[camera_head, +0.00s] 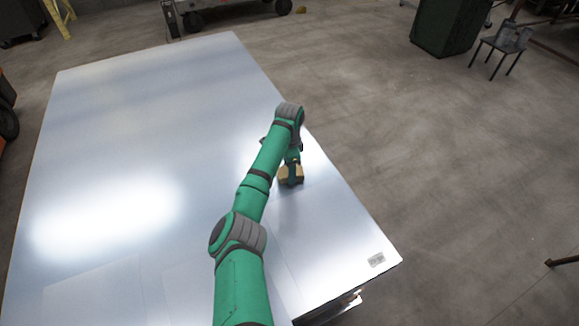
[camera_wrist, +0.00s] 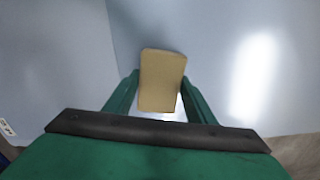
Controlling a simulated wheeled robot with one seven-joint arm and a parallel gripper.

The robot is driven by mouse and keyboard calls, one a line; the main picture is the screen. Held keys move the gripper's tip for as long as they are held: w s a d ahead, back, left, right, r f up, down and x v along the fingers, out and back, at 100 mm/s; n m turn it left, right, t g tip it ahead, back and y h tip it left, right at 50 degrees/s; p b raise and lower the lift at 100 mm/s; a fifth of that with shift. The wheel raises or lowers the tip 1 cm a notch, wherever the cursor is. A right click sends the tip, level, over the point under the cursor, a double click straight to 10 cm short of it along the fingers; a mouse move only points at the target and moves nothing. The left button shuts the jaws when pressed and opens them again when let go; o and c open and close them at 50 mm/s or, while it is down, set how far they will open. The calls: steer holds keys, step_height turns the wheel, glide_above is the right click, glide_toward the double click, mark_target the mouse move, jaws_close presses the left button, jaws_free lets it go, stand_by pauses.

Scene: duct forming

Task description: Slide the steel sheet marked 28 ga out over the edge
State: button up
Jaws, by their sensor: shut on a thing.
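Shiny steel sheet (camera_head: 130,130) covers most of the head view, lying flat. A small label (camera_head: 376,260) sits near its right front corner; its print is too small to read, so I cannot tell whether it says 28 ga. My gripper (camera_head: 291,168) is low over the sheet near its right edge. In the wrist view my gripper (camera_wrist: 160,92) is shut on a tan block (camera_wrist: 162,78), which sits between the two green fingers. The block appears to be at the sheet surface; I cannot tell if it touches.
Faint outlines of other sheets (camera_head: 95,290) show at the front left. A label (camera_wrist: 6,128) shows at the wrist view's left edge. A dark green bin (camera_head: 447,25) and a small stand (camera_head: 500,45) stand far right.

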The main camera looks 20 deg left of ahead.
mark_target(299, 193)
steer(key=shift+f, duration=0.5)
stand_by(0.7)
steer(key=shift+s+d+r, duration=0.1)
steer(key=shift+s+d, duration=0.7)
steer(key=shift+s, duration=0.15)
steer(key=shift+s+d, duration=0.85)
steer(key=shift+s, duration=0.15)
steer(key=shift+d, duration=0.15)
steer(key=shift+s+d, duration=0.65)
steer(key=shift+s, duration=0.3)
